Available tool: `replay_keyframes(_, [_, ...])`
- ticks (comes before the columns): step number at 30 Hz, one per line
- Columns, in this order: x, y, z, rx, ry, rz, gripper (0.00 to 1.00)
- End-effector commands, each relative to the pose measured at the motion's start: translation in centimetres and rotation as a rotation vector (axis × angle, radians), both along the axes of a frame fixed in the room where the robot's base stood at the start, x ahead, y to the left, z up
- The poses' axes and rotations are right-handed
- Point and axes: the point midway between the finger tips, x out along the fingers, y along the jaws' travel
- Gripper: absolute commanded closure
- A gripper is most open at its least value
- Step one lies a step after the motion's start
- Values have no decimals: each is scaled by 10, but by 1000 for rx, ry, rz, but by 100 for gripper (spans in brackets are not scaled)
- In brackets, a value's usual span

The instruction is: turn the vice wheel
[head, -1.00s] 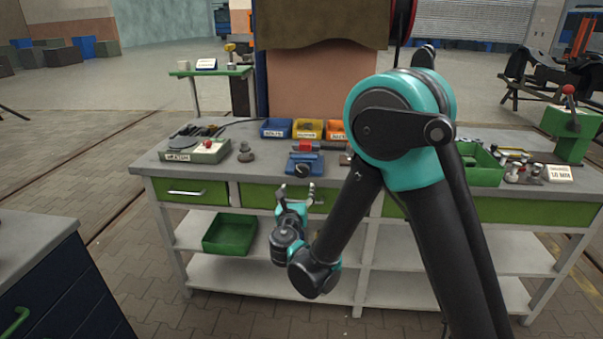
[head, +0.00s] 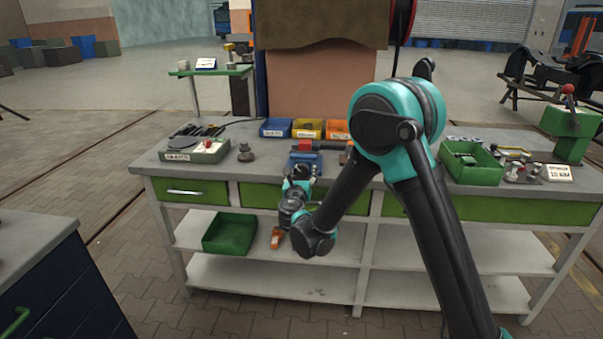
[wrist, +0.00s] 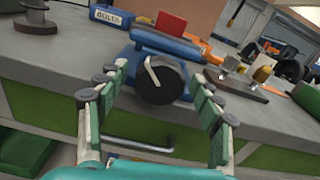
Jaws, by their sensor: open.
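The blue vice (head: 308,158) stands at the front edge of the grey workbench, with a red block in its jaws. In the wrist view the vice (wrist: 168,43) faces me, and its dark round wheel (wrist: 160,84) with a pale handle is on the front. My gripper (wrist: 158,88) is open, with its fingers on the left and right of the wheel; I cannot tell whether they touch it. In the head view my gripper (head: 298,178) is in front of the vice and hides its wheel.
Blue (head: 275,128), yellow (head: 308,129) and orange (head: 338,130) bins stand behind the vice. A labelled box (head: 198,150) and a dark spool (head: 245,152) are to the left. A green tray (head: 470,163) is to the right. Another green tray (head: 230,234) sits on the shelf below.

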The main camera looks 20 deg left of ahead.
Motion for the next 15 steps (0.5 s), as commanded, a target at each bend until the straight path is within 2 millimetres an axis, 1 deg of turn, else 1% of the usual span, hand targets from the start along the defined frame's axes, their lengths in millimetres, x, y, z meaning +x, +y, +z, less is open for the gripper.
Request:
replay_keyframes(2, [0, 0, 0, 0, 0, 0, 35])
replay_keyframes(13, [-1, 0, 0, 0, 0, 0, 81])
replay_keyframes(14, [-1, 0, 0, 0, 0, 0, 84])
replay_keyframes(15, [-1, 0, 0, 0, 0, 0, 84])
